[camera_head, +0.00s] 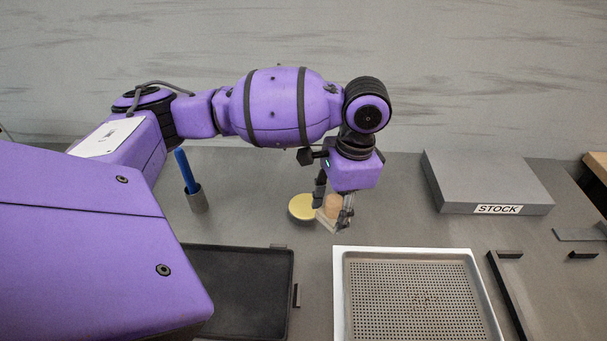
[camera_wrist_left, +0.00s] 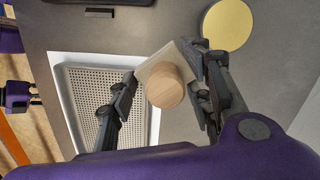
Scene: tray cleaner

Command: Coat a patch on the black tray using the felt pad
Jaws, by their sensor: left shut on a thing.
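The felt pad, a pale square plate with a round wooden knob, is between the fingers of my left gripper (camera_head: 334,212). Its knob (camera_wrist_left: 165,87) and plate (camera_wrist_left: 155,63) show in the left wrist view. My left gripper is shut on it, and it hangs tilted near the yellow disc, behind the perforated tray. The pad's underside is hidden. The black tray (camera_head: 245,290) lies at the front left in the head view, partly hidden by my own purple arm.
A yellow disc (camera_head: 302,207) lies just left of the gripper. A white-rimmed perforated tray (camera_head: 340,290) stands front right of the gripper. A grey STOCK block (camera_head: 485,182) and black brackets (camera_head: 508,290) are at the right.

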